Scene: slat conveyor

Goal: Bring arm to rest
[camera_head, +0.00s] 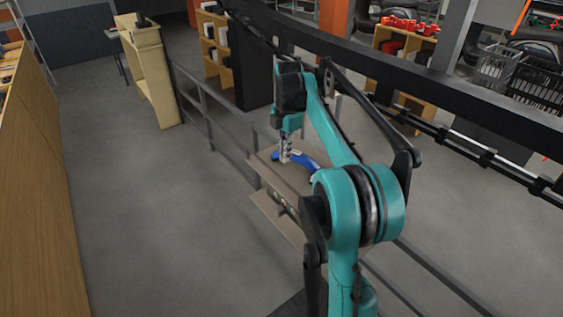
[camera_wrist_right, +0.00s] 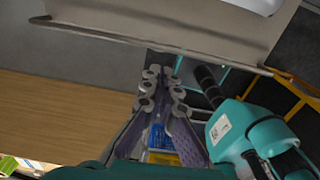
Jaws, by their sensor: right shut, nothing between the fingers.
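My right arm, teal and black, fills the middle of the head view. Its right gripper (camera_head: 285,157) points down beside a curved blue object (camera_head: 310,158) at the brown slat surface (camera_head: 268,158). I cannot tell from this view whether they touch. In the right wrist view, the right gripper's two grey-purple fingers (camera_wrist_right: 163,90) are shut with nothing held between them. A teal arm part of mine (camera_wrist_right: 245,130) shows to their right. My left gripper is in neither view.
A dark railing (camera_head: 215,120) runs along the left of the conveyor. A pale wooden cabinet (camera_head: 150,75) stands beyond it, and a wooden counter (camera_head: 35,190) lines the left edge. A black beam (camera_head: 430,80) crosses the upper right. The grey floor (camera_head: 150,220) at left is clear.

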